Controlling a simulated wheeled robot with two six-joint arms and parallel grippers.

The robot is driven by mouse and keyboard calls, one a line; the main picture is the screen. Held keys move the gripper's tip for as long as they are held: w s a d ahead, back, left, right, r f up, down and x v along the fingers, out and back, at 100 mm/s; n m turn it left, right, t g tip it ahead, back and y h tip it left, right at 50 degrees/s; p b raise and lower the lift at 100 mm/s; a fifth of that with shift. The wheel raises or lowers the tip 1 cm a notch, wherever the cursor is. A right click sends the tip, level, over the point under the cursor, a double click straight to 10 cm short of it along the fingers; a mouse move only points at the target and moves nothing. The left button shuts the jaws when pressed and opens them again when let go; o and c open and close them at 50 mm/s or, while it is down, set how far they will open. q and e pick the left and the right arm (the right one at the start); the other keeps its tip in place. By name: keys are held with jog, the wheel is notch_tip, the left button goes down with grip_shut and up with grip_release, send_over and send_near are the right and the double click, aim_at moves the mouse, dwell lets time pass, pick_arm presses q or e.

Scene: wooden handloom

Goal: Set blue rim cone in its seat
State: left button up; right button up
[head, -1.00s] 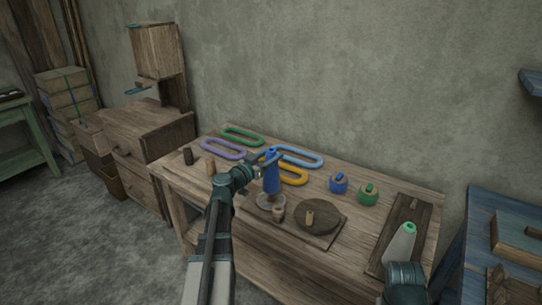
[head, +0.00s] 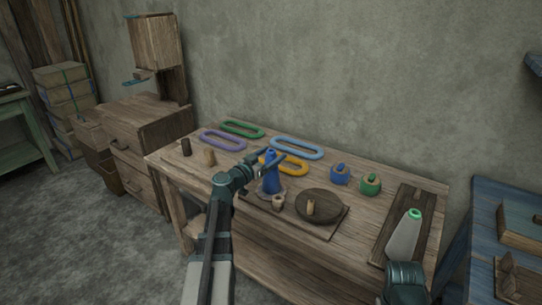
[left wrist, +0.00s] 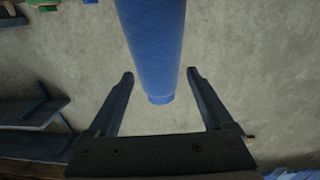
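The blue cone (head: 271,177) stands upright on a round pale seat (head: 283,192) on the wooden board on the bench. Whether it is fully down in the seat is hard to see at this size. My left gripper (head: 277,156) is open around the cone's upper part. In the left wrist view the fingers (left wrist: 163,76) are spread on both sides of the blue cone (left wrist: 155,45), with a gap on each side. Its narrow end points toward the gripper palm. Part of my right arm shows at the bottom right; its fingertips are hidden.
A pale cone with a green rim (head: 404,238) stands on a dark board at the right. A dark round disc with a peg (head: 318,206) is right of the blue cone. Blue (head: 340,175) and green (head: 370,185) pots and coloured loops (head: 297,148) lie behind.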

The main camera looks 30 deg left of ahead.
pick_arm(q)
jog(key=s+a, duration=0.2)
jog(key=s, duration=1.1)
jog(key=shift+s, duration=0.35)
dwell(0.4)
